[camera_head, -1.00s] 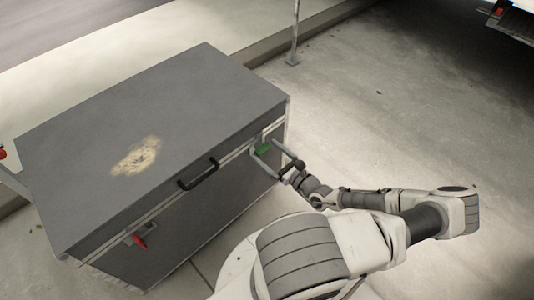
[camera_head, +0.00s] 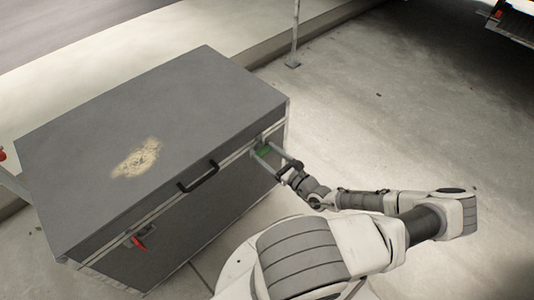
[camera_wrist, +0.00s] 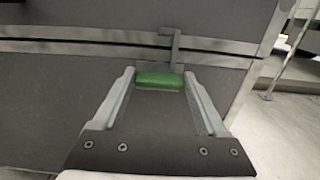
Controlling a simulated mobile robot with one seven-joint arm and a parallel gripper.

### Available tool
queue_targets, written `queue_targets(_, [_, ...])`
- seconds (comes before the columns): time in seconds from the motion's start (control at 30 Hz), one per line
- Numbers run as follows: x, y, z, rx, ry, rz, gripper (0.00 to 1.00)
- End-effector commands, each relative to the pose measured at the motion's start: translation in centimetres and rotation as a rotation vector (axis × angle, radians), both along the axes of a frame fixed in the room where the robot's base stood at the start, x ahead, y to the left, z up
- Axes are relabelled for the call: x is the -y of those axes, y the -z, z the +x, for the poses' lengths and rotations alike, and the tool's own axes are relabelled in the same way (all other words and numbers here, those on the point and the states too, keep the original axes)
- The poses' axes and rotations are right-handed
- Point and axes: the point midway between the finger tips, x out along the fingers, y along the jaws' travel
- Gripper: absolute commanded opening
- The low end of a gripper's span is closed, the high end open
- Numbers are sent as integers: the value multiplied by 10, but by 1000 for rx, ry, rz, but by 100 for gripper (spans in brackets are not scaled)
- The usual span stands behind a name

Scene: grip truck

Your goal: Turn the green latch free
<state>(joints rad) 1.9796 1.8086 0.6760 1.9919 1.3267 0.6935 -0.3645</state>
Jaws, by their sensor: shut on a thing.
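The green latch (camera_head: 263,150) is on the front of a grey case (camera_head: 200,85), near its right end. In the wrist view the green latch (camera_wrist: 160,79) lies crosswise between my fingertips, with a grey metal hook piece (camera_wrist: 172,45) above it that reaches over the metal seam. My gripper (camera_wrist: 160,85) is shut on the green latch, one finger at each end of it. In the head view my gripper (camera_head: 268,158) comes to the case from the right, and its fingertips partly cover the latch.
A red latch (camera_head: 138,243) is on the case front toward the left. A black handle (camera_head: 198,177) sticks out between the two latches. A thin post (camera_head: 295,35) stands behind the case. The concrete floor to the right is clear.

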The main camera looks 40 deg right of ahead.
Motion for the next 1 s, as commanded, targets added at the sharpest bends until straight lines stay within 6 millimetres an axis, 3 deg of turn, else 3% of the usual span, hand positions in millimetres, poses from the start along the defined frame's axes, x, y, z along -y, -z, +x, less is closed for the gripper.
queue_targets(0.37, [-1,-4,0,-16,-4,168,19])
queue_targets(1.0, [2,1,0,-63,-2,763,19])
